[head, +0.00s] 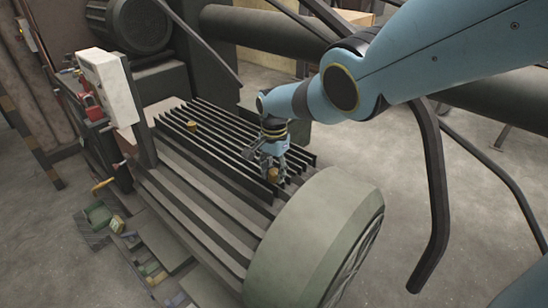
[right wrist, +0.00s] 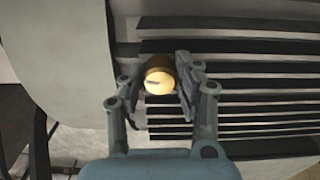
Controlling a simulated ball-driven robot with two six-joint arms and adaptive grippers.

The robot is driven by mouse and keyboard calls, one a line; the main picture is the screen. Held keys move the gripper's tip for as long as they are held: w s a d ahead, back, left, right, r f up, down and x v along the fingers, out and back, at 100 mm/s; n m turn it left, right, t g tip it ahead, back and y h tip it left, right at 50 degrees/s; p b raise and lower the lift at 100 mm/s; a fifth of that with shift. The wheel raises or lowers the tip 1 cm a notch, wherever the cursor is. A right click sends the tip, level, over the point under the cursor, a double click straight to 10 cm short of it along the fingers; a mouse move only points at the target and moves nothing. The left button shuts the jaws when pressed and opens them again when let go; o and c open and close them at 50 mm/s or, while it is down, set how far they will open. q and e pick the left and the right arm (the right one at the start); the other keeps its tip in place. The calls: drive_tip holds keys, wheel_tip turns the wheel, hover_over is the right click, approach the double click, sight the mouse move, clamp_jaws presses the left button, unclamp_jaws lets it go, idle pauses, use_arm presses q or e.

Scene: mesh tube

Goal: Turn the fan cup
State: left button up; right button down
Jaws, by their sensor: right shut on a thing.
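A small brass cup (head: 272,175) stands at the near right end of the dark slatted machine top, close to the big grey-green wheel. My right gripper (head: 273,161) reaches down over it, and its fingers are shut on the cup. In the right wrist view the cup (right wrist: 159,80) shows a round yellow face with a short dark slot, between the two fingers (right wrist: 161,88). A second brass cup (head: 192,125) sits on the far left part of the slats, away from the gripper. My left gripper is not in view.
The large wheel (head: 312,240) stands right beside the gripper. A white box (head: 108,85) with a red part is at the left of the machine, and a motor (head: 140,24) is behind. Dark bent bars (head: 432,170) stand at the right. Concrete floor is open beyond.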

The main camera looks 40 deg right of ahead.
drive_tip(key=m, duration=0.5)
drive_tip(key=shift+m, duration=0.3)
drive_tip(key=m, duration=1)
drive_tip(key=shift+m, duration=0.4)
drive_tip(key=m, duration=0.5)
drive_tip(key=shift+r, duration=0.1)
drive_tip(key=c, duration=0.9)
unclamp_jaws()
drive_tip(key=shift+c, duration=0.2)
